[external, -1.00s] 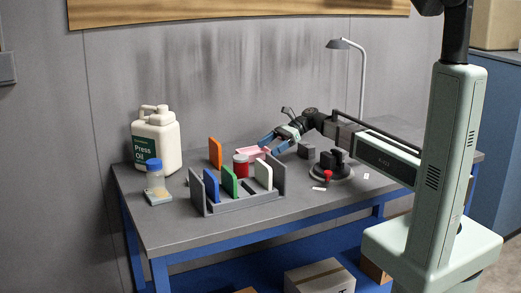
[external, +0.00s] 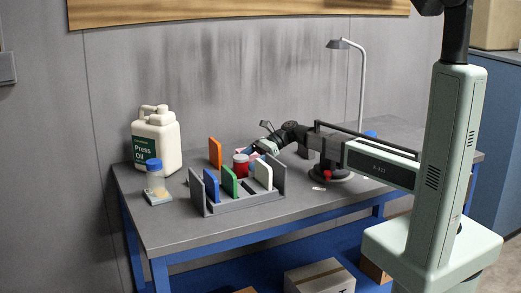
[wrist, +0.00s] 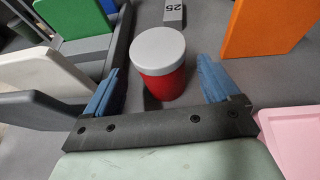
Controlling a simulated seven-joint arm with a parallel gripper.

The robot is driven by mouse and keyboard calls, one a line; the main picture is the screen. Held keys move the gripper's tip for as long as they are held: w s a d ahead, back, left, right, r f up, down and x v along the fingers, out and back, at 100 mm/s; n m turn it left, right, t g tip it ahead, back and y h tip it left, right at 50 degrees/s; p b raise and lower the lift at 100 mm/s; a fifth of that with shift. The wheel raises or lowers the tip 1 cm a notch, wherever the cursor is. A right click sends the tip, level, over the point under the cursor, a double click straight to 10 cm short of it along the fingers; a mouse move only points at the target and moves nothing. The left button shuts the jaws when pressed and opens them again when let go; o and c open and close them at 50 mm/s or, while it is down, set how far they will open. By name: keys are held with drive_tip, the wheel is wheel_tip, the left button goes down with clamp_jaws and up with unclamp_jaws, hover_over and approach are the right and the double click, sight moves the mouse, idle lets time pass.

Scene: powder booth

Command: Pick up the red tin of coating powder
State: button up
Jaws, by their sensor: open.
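The red tin (external: 241,166) has a grey-white lid and stands upright on the grey bench behind the rack of coloured panels. In the wrist view the tin (wrist: 162,70) stands ahead of and between the two blue fingers of my gripper (wrist: 160,88), with a gap on each side. My gripper (external: 249,152) is open and empty, low beside the tin. In the external view the rack's panels hide the tin's lower part.
A grey rack (external: 243,205) holds blue, green and white panels close to the tin. An orange panel (external: 215,153) stands behind it. A pink tray (wrist: 290,135) lies beside my gripper. A Press Oil jug (external: 156,140) and blue-capped jar (external: 156,180) stand at the left.

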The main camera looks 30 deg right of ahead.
sight(241, 165)
drive_tip(key=x, duration=0.3)
drive_tip(key=shift+w+a, duration=0.1)
drive_tip(key=shift+a, duration=0.15)
drive_tip(key=c, duration=1.2)
